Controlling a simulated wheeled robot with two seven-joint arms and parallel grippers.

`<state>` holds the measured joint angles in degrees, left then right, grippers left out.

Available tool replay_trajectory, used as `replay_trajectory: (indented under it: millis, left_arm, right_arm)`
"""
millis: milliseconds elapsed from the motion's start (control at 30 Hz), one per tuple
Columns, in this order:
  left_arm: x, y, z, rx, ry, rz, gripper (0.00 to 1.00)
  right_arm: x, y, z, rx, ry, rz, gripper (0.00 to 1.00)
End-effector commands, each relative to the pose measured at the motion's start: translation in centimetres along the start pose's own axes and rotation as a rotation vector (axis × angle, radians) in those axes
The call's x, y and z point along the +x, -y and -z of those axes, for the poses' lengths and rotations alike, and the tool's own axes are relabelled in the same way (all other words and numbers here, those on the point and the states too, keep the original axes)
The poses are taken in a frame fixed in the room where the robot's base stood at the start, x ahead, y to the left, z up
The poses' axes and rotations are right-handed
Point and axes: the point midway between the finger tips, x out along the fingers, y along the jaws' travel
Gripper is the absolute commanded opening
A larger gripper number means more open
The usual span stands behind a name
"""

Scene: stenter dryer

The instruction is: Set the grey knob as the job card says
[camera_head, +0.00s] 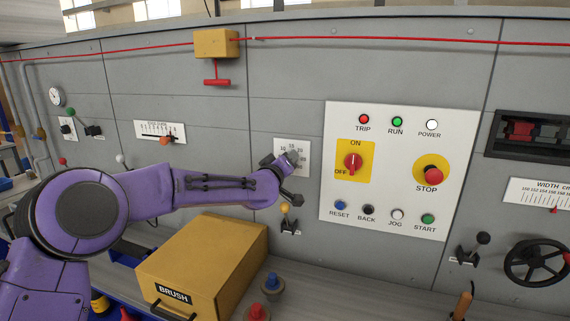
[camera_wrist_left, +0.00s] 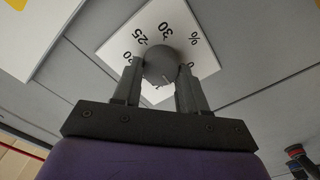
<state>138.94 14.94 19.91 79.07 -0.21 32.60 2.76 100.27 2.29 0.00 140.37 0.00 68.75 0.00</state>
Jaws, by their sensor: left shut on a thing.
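The grey knob (camera_wrist_left: 163,62) sits in the middle of a white dial plate (camera_wrist_left: 120,37). In the head view the plate (camera_head: 304,168) is on the grey panel, left of the white control board, and the knob (camera_head: 293,155) is partly covered by my gripper. In the left wrist view 25, 30 and a % sign are readable; other marks are partly hidden by the fingers. My left gripper (camera_wrist_left: 160,80) is shut on the knob, one finger on each side. I cannot tell the knob's setting. No job card can be made out. My right gripper is out of view.
The white control board (camera_head: 393,190) has a red ON/OFF switch (camera_head: 352,162) and a STOP button (camera_head: 431,174). A yellow-knobbed lever (camera_head: 286,212) is just below my left gripper. A yellow BRUSH box (camera_head: 205,262) stands below my left forearm.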

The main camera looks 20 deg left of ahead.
Motion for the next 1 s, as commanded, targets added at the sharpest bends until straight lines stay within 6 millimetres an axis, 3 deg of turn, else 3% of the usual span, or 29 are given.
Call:
replay_trajectory:
  millis: [600, 633, 700, 1000]
  left_arm:
    - [0.01, 0.0, 0.02, -0.048, 0.0, 0.0, 0.12]
    - [0.0, 0.0, 0.02, -0.048, 0.0, 0.0, 0.45]
    - [0.0, 0.0, 0.02, -0.048, 0.0, 0.0, 0.67]
    - [-0.12, 0.03, 0.0, -0.047, 0.0, 0.0, 0.67]
  right_arm:
    - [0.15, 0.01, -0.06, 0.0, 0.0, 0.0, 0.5]
    - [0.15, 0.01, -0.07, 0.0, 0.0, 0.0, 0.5]
    - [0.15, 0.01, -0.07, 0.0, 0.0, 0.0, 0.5]
    - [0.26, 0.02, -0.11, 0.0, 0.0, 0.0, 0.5]
